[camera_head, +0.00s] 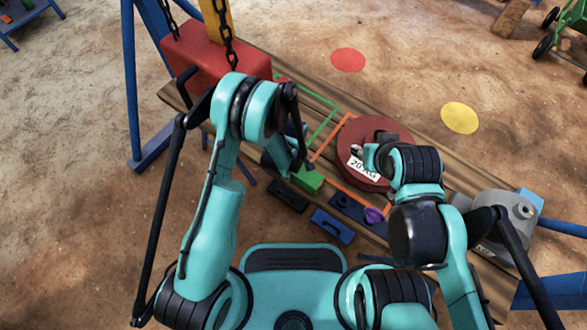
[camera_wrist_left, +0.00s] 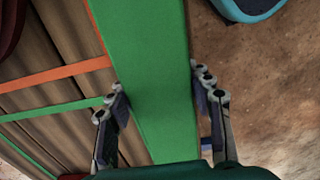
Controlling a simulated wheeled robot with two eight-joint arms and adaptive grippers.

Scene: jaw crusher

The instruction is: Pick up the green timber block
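The green timber block (camera_head: 308,180) lies at the near edge of the wooden bench, partly hidden by my left arm in the head view. In the left wrist view the green block (camera_wrist_left: 150,70) runs as a wide bar between the two fingers. My left gripper (camera_wrist_left: 157,85) is open, one finger along each side of the block; I cannot tell whether they touch it. In the head view my left gripper (camera_head: 290,162) is mostly hidden behind its own links. My right gripper (camera_head: 362,153) is over the red disc; its fingers are too small to read.
The red disc marked "20 KG" (camera_head: 350,135) sits on the bench, with green and orange outlines beside it. A black block (camera_head: 288,196), a blue block (camera_head: 332,226) and a purple ring (camera_head: 374,215) are nearby. A red block (camera_head: 205,60) with a chain stands at upper left.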

